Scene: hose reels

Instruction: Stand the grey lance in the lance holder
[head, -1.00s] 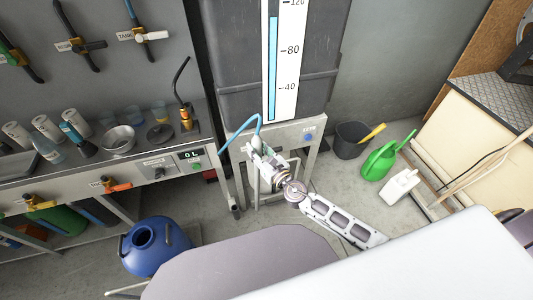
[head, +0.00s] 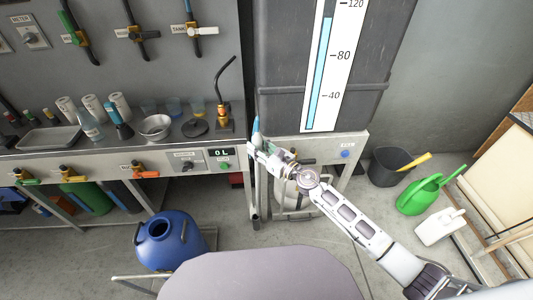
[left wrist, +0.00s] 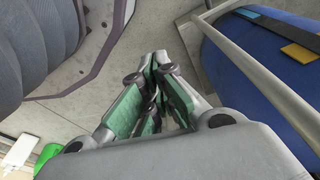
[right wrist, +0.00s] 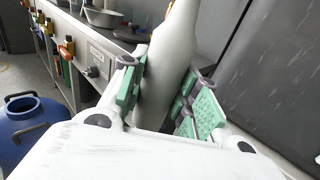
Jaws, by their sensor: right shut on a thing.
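My right gripper (head: 262,152) is shut on a pale grey tapered piece, which I take to be the grey lance (right wrist: 165,65). It stands nearly upright between the green finger pads in the right wrist view. In the head view a blue part (head: 256,128) shows at its top; its lower end is hidden. The gripper is in front of the tank stand, right of the bench. A black bent tube (head: 226,82) stands in a brass-coloured base (head: 225,125) on the bench; I cannot tell whether this is the lance holder. My left gripper (left wrist: 152,65) looks shut and empty.
The bench (head: 120,150) at left carries bottles, a bowl (head: 155,127) and a tray (head: 48,139). A blue drum (head: 160,243) stands on the floor before it. The tall grey tank (head: 285,70) is behind my right gripper. A bucket (head: 390,168) and green watering can (head: 418,197) stand right.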

